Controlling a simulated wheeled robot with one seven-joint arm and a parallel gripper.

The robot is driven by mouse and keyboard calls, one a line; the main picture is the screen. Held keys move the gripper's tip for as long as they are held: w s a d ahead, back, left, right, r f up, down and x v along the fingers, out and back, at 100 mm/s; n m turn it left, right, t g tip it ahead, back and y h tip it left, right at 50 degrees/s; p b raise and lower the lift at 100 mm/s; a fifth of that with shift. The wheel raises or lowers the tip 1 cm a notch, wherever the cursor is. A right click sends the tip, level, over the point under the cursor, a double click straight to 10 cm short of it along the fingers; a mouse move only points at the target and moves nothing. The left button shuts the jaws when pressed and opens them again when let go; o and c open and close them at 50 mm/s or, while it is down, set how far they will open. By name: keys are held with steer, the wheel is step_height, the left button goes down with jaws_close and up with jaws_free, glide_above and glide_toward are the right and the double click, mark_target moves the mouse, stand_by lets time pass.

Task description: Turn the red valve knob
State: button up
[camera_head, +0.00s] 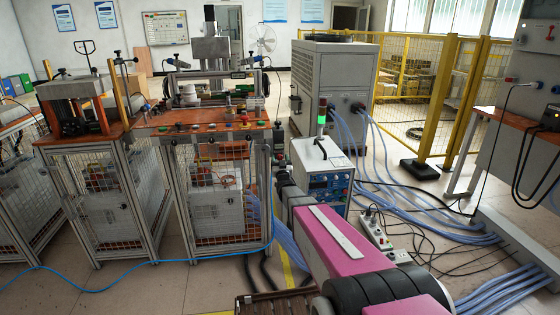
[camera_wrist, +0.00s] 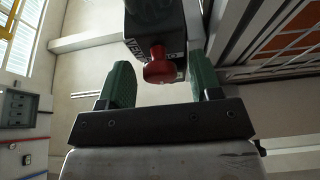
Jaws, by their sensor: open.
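In the wrist view, the red valve knob (camera_wrist: 159,70) is a rounded red cap under a dark block with pale lettering (camera_wrist: 153,22). My gripper (camera_wrist: 163,76) has two green fingers spread wide apart. The knob shows between them, with a visible gap on both sides, and nothing is gripped. How far the knob sits from the fingers in depth is hard to tell. In the head view, my pink arm reaches forward to the right end of the orange-topped workbench (camera_head: 150,129). My fingers and the valve knob cannot be made out clearly there.
A grey box with a blue panel (camera_head: 322,172) stands just right of my arm, with a large grey cabinet (camera_head: 334,85) behind. Hoses and cables (camera_head: 385,190) cover the floor at right. A yellow fence (camera_head: 440,100) stands beyond. Floor at front left is mostly clear.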

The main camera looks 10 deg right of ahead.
steer(key=c, duration=0.9)
steer(key=shift+m, duration=0.4)
steer(key=m+h, duration=0.2)
steer(key=m, duration=0.1)
steer(key=m+h, duration=0.1)
steer(key=m, duration=0.2)
steer(key=shift+a+m+g+h, duration=0.15)
steer(key=shift+m+g+h, duration=0.15)
steer(key=shift+g+h, duration=0.1)
steer(key=m+h, duration=0.1)
steer(key=m, duration=0.2)
steer(key=m+g+h, duration=0.1)
steer(key=m, duration=0.1)
steer(key=shift+r+m+g, duration=0.1)
steer(key=shift+m+g, duration=0.2)
steer(key=shift+m, duration=0.1)
steer(key=m+g, duration=0.1)
steer(key=m, duration=0.1)
steer(key=m+h, duration=0.1)
steer(key=m, duration=0.2)
steer(key=shift+g, duration=0.4)
steer(key=shift+r+m+g, duration=0.1)
steer(key=shift+m+g, duration=0.7)
steer(key=shift+m, duration=1.2)
